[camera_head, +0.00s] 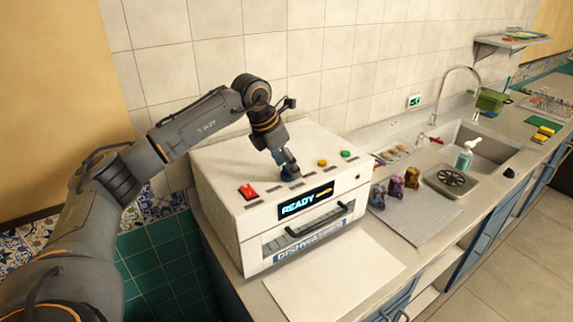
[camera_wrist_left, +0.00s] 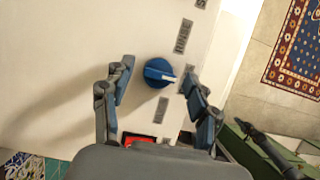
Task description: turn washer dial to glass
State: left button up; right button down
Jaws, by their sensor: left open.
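The white dishwasher (camera_head: 222,185) stands on the counter with a lit "READY" display (camera_head: 305,202) on its front. The round blue dial (camera_wrist_left: 159,72) with a white pointer mark sits on its top panel, and the pointer faces right in the left wrist view. Small grey label plates (camera_wrist_left: 183,37) lie around it, their words too small to read. My left gripper (camera_wrist_left: 159,76) is open, with one finger on each side of the dial; whether they touch it I cannot tell. In the head view the left gripper (camera_head: 289,168) points down over the dial and mostly hides it. My right gripper is not in view.
A red switch (camera_head: 249,191), a yellow button (camera_head: 322,162) and a green button (camera_head: 346,154) share the panel. A tiled wall (camera_head: 330,60) stands behind.

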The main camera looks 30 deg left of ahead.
pick_arm(q)
jog(key=v, duration=1.1)
jog(key=shift+s+r, duration=0.2)
jog(key=shift+r, duration=0.1)
